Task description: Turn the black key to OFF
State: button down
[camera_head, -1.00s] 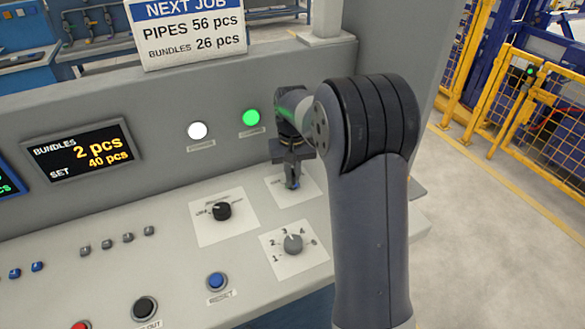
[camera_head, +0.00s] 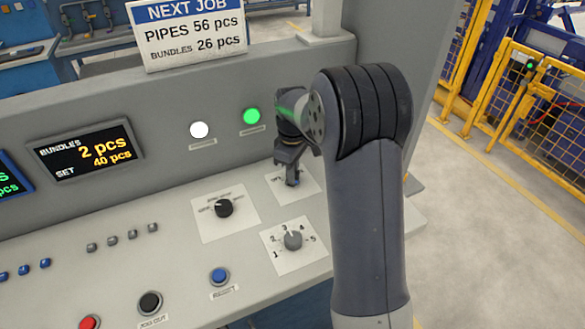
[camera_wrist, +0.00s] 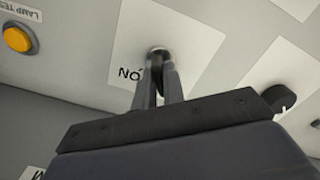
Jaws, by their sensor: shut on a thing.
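My gripper (camera_head: 292,181) points down at a white plate (camera_head: 309,185) on the sloped panel, right of the black knob. In the wrist view my gripper (camera_wrist: 158,72) is shut on the black key (camera_wrist: 157,61), at a round lock in the white plate (camera_wrist: 190,42). Only a little of the key shows between the fingers. The letters "ON" show upside down left of the key; an OFF mark is not readable. In the head view the fingers hide the key.
The black selector knob (camera_head: 224,208) and the grey numbered knob (camera_head: 293,240) sit close by. A blue button (camera_head: 219,276), a black button (camera_head: 150,303) and a red button (camera_head: 88,323) line the front. White (camera_head: 199,130) and green (camera_head: 251,116) lamps are on the upright wall behind.

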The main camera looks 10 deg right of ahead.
jog(key=shift+n, duration=0.6)
jog(key=c, duration=1.5)
grip_release()
notch_tip(320, 180, up, 11)
jog(key=shift+f, duration=0.15)
